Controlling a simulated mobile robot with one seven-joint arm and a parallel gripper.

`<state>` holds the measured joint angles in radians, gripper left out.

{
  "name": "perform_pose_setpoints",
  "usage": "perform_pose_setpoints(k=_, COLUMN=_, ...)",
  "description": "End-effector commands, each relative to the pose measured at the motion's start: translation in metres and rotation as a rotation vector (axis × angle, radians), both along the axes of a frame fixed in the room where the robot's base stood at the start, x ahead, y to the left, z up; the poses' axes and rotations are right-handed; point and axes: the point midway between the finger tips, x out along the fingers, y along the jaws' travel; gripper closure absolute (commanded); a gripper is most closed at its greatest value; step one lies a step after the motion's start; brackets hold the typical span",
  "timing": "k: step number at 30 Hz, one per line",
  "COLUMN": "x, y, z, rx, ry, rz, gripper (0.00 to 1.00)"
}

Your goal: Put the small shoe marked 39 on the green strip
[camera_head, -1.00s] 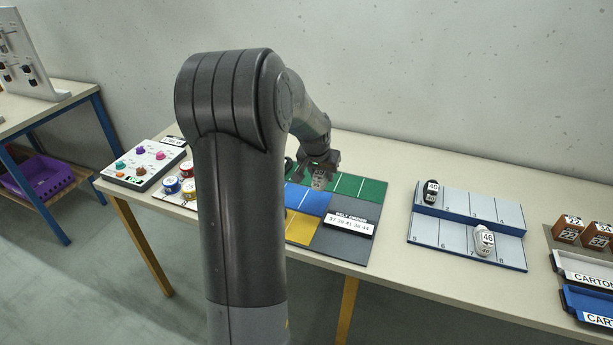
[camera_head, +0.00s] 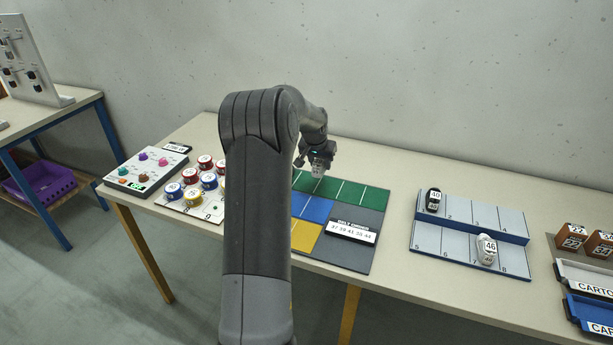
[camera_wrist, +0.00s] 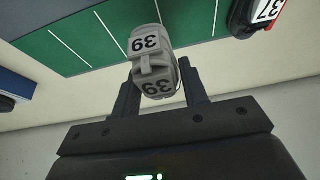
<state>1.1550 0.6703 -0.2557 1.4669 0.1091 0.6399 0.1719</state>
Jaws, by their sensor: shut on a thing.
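The small grey shoe marked 39 (camera_wrist: 152,62) is between the fingers of my gripper (camera_wrist: 160,88) in the wrist view. My gripper is shut on it. In the head view the shoe (camera_head: 318,168) hangs under my gripper (camera_head: 320,160), over the back left part of the green strip (camera_head: 352,194). The green strip (camera_wrist: 85,40) has white dividing lines and lies beyond the shoe in the wrist view. I cannot tell whether the shoe touches the strip. A dark shoe marked 37 (camera_wrist: 258,12) shows at the top right of the wrist view.
Blue (camera_head: 316,209) and yellow (camera_head: 305,236) strips lie in front of the green one, beside a label plate (camera_head: 351,232). Round tins (camera_head: 208,181) stand left. A numbered rack (camera_head: 468,235) with two shoes stands right. The green strip's right part is clear.

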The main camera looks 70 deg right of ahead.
Motion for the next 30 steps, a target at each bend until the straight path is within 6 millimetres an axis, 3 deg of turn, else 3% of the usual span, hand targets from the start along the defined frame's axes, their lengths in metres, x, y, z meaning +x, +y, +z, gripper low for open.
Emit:
perform_pose_setpoints(k=3, x=0.027, y=-0.005, z=-0.017, rx=0.0, ry=0.003, rz=0.004, gripper=0.83)
perform_pose_setpoints(k=9, x=0.05, y=-0.01, z=-0.031, rx=-0.001, ry=0.001, rz=0.001, gripper=0.83)
perform_pose_setpoints(k=14, x=0.053, y=-0.01, z=-0.039, rx=-0.001, ry=0.001, rz=0.0, gripper=0.83)
perform_pose_setpoints(k=21, x=0.052, y=-0.01, z=-0.071, rx=0.0, ry=0.001, rz=-0.001, gripper=0.83)
perform_pose_setpoints(k=30, x=0.052, y=-0.01, z=-0.073, rx=-0.001, ry=0.001, rz=0.0, gripper=0.83)
